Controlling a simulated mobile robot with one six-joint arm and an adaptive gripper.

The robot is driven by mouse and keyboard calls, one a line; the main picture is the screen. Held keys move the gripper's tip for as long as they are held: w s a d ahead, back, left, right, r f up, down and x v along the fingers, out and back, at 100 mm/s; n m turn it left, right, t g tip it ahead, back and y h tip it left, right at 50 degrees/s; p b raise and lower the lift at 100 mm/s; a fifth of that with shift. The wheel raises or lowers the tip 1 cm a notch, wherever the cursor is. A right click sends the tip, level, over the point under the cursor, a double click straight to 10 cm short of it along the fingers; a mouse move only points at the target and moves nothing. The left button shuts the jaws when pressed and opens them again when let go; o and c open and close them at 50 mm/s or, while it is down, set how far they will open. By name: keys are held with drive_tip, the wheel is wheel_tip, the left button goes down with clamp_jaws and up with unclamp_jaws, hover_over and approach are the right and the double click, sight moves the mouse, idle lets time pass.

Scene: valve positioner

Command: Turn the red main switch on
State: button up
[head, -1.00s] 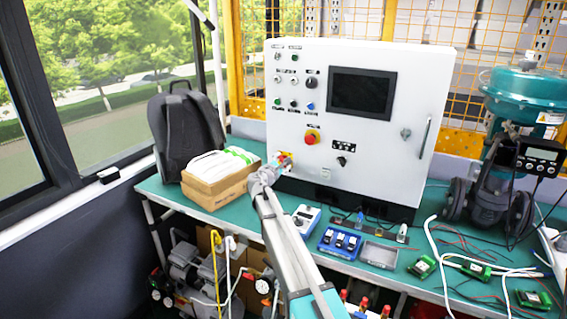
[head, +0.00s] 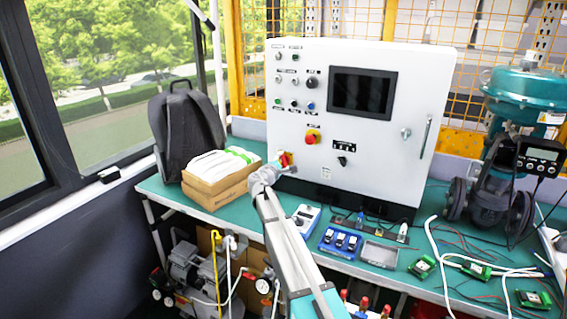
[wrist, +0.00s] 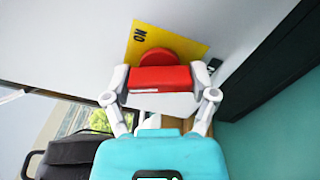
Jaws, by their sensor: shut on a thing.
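The red main switch (wrist: 160,78) sits on a yellow plate (wrist: 190,45) marked "ON" on the cabinet front. In the wrist view, its red handle lies level across the picture, with a round red base behind it. My gripper (wrist: 160,84) is shut on the handle, one finger at each end. In the head view, the switch (head: 285,159) is at the lower left of the white control cabinet (head: 375,150), and my gripper (head: 276,165) is against it from the front. The gripper partly hides the switch and its plate there.
A cardboard box (head: 222,194) with white items stands just left of my gripper, with a dark backpack (head: 186,132) behind it. A white meter (head: 306,218) and a blue tray (head: 340,244) lie on the green bench to the right. A red emergency button (head: 312,136) is above right.

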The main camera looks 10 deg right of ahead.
drive_tip(key=m, duration=0.7)
drive_tip(key=shift+s, duration=0.1)
drive_tip(key=m, duration=0.6)
drive_tip(key=shift+d+m, duration=0.1)
drive_tip(key=shift+m, duration=0.2)
drive_tip(key=shift+f, duration=0.1)
drive_tip(key=o, duration=1)
drive_tip(key=shift+o, duration=0.2)
drive_tip(key=v, duration=1.2)
